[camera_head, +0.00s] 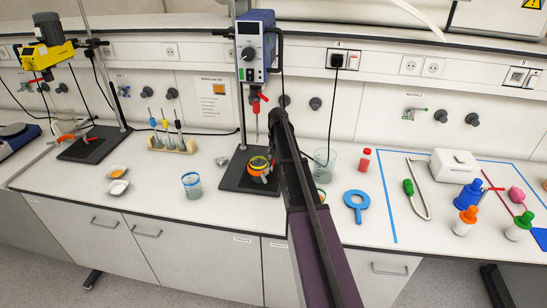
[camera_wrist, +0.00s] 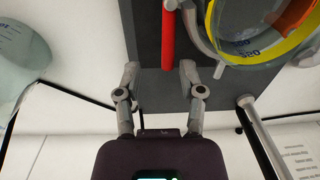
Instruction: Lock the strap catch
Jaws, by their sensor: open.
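A red lever (camera_wrist: 168,38), which looks like the strap catch, shows at the top of the wrist view, beside a metal band around a glass vessel with a yellow rim (camera_wrist: 262,48). My gripper (camera_wrist: 160,72) is open, with its two fingers apart and nothing between their tips. The lever's near end lies just beyond the fingertips, about in line with the gap; I cannot tell whether they touch. My arm hides the gripper there.
The overhead stirrer (camera_head: 254,48) hangs on its rod above the vessel. A glass beaker (camera_head: 191,185) stands to the left, and another beaker (camera_head: 324,163) to the right of my arm.

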